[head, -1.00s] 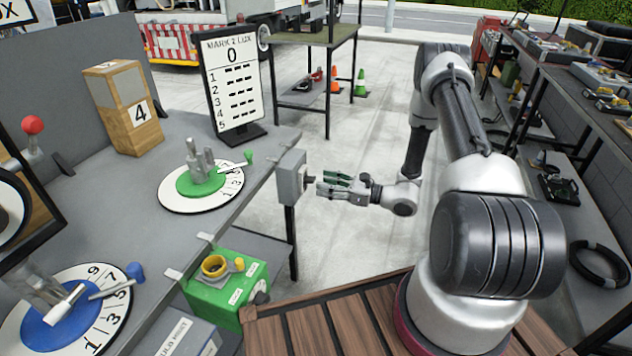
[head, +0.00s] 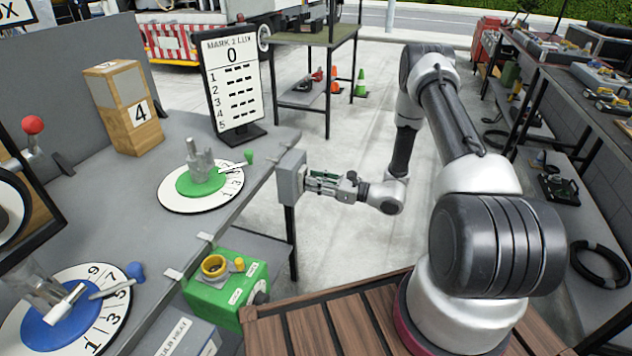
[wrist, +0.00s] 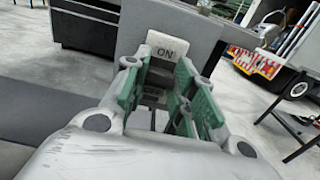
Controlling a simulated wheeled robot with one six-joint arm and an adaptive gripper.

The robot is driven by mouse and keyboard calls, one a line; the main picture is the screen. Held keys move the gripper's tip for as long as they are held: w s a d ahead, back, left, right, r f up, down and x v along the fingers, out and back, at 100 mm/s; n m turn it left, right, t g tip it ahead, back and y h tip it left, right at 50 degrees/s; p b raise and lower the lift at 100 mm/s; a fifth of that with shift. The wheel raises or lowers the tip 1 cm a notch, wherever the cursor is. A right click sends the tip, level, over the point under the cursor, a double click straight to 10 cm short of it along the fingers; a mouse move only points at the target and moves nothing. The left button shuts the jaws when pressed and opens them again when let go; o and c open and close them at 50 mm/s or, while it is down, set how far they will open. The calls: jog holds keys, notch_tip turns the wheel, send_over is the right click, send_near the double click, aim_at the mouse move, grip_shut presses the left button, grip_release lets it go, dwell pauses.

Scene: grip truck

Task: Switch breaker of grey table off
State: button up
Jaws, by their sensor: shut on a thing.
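The breaker (head: 291,178) is a grey box fixed at the edge of the grey table (head: 190,135). In the wrist view the breaker's grey face (wrist: 191,40) carries a plate reading "ON" (wrist: 165,50). My gripper (head: 318,181) is level with the breaker and its fingertips reach the front of the box. In the wrist view my gripper (wrist: 158,88) has its green-padded fingers on either side of the breaker's switch, below the "ON" plate. The fingers hide most of the switch, so its position is hard to tell.
A green box with a yellow ring (head: 228,285) sits below the table edge. A wooden platform (head: 345,315) is beside my base. A sign board (head: 233,85) and a green dial (head: 202,182) stand on the table.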

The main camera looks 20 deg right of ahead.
jog(key=shift+f+t+y, duration=0.55)
jog(key=shift+t+y, duration=0.25)
jog(key=shift+y, duration=0.2)
jog(key=o, duration=1)
jog(key=v, duration=1.2)
